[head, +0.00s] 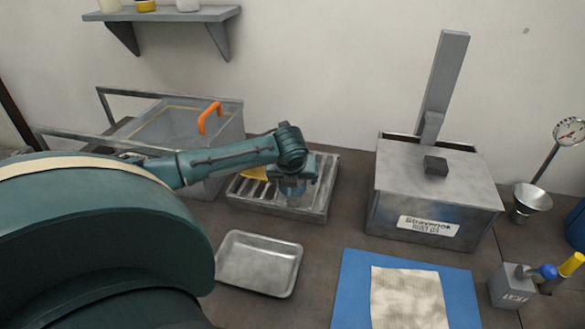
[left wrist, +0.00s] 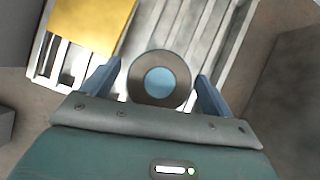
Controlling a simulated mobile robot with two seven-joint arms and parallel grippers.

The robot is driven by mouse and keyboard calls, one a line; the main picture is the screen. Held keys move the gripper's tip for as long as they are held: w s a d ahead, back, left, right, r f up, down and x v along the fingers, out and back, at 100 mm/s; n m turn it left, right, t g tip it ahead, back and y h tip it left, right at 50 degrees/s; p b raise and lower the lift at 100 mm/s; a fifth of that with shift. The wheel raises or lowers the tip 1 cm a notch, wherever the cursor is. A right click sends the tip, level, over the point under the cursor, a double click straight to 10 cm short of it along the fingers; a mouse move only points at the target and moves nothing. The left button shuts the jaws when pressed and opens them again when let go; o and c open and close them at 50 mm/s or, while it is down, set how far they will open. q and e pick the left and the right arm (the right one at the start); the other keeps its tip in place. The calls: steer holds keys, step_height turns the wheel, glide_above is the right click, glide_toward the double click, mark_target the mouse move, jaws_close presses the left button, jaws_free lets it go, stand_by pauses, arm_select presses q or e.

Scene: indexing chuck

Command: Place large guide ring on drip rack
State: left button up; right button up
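The drip rack (head: 318,198) is a grey slatted tray at the centre of the head view. Its pale slats (left wrist: 215,35) fill much of the left wrist view. My left gripper (head: 293,190) is low over the rack's right part. In the left wrist view its two blue fingers (left wrist: 160,78) stand apart, on either side of a grey ring (left wrist: 137,80) with a light blue centre. Small gaps show between ring and fingers. The ring appears to lie over the slats; whether it touches them I cannot tell. My right gripper is out of view.
A yellow piece (head: 254,173) lies on the rack's left part. A metal tray (head: 259,263) is in front, a lidded grey box (head: 430,185) to the right, and a blue mat (head: 350,285) front right.

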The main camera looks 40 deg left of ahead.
arm_select(q)
steer(key=v, duration=1.2)
stand_by(0.5)
